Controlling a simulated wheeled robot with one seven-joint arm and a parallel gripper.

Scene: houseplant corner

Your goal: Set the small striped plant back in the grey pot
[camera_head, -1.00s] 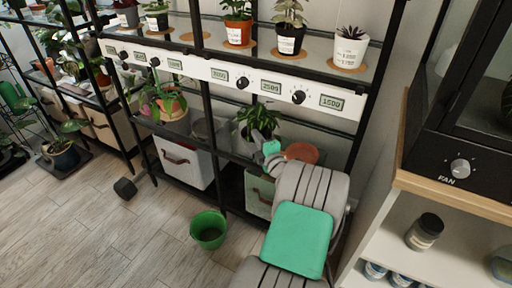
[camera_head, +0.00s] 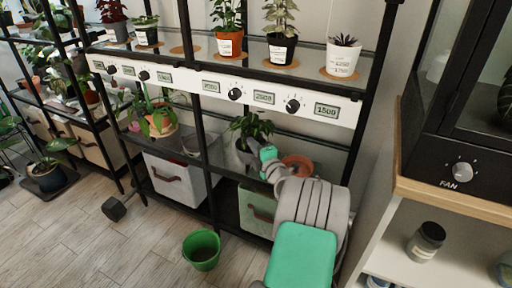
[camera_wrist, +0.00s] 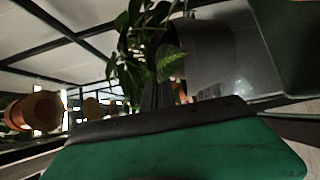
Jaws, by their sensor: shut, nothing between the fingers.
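A leafy green plant (camera_head: 250,127) stands on the middle shelf in the head view, in a grey pot (camera_head: 243,148) partly hidden by my arm. In the wrist view the plant's leaves (camera_wrist: 133,60) hang close ahead, beside a grey pot wall (camera_wrist: 208,55). I cannot make out stripes on the leaves, or whether this is the task's plant. My gripper (camera_head: 257,148) is shut and empty, just in front of the plant and pot. Whether it touches them is unclear. Its fingertips are hard to separate from the dark background.
A terracotta pot or dish (camera_head: 298,166) is right of my gripper. A plant in a terracotta pot (camera_head: 161,124) stands left on the same shelf. White-labelled controls (camera_head: 265,98) run above. A green bucket (camera_head: 201,250) stands on the floor. A wooden-topped cabinet (camera_head: 450,205) bounds the right.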

